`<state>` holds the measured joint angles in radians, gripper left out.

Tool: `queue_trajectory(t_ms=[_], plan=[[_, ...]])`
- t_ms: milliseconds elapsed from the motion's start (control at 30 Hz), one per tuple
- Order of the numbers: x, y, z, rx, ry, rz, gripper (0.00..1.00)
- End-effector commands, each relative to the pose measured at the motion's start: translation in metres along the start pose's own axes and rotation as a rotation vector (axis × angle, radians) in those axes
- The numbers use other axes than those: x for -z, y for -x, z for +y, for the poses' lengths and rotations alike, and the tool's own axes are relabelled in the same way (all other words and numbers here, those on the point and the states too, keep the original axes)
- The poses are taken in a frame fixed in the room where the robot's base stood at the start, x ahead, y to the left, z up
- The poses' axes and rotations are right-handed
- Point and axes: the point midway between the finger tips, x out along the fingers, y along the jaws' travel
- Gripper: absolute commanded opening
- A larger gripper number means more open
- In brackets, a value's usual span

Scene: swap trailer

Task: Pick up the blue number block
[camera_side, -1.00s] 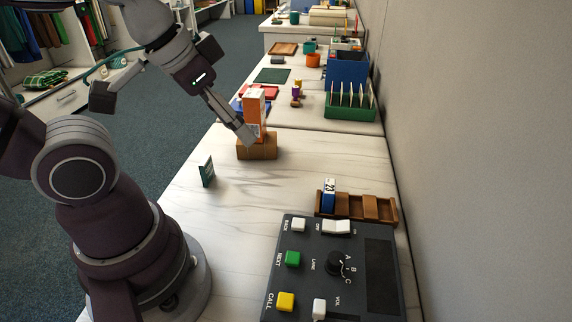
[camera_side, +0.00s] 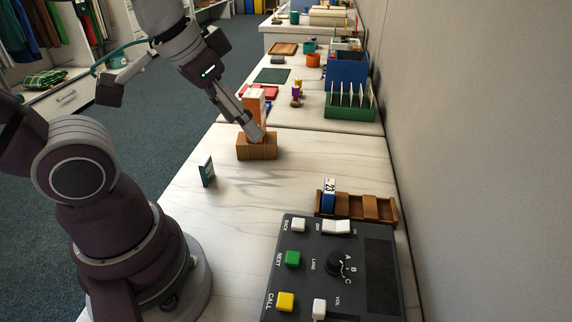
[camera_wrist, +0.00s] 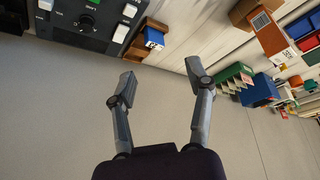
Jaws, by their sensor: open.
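The blue number block (camera_side: 328,194) has a white face marked 23 and stands in the left end of a brown wooden rack (camera_side: 370,207). In the wrist view the block (camera_wrist: 153,38) shows at the top, in the rack (camera_wrist: 141,46), beyond my left finger. My gripper (camera_side: 261,138) is by the cardboard box, behind and to the left of the block and well apart from it. In the wrist view my gripper (camera_wrist: 160,80) has its two fingers spread, with nothing between them.
A cardboard box (camera_side: 257,150) with an orange carton (camera_side: 254,104) is by my fingers. A teal-and-white card (camera_side: 206,171) stands on the table. A dark control panel (camera_side: 340,270) lies in front of the rack. A grey wall (camera_side: 460,150) runs along the right.

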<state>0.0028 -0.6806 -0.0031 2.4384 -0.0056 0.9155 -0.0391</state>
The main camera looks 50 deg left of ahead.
Motion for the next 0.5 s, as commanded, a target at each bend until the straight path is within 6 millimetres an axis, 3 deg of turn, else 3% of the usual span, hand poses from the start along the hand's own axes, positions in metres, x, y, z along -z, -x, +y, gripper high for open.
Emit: queue_trajectory(t_ms=[167, 333, 500], plan=[[0.044, -0.016, 0.005, 0.029, 0.200, -0.139, 0.52], [0.083, -0.063, 0.017, 0.088, 0.445, -0.289, 0.52], [0.095, -0.115, 0.027, 0.156, 0.645, -0.400, 0.52]])
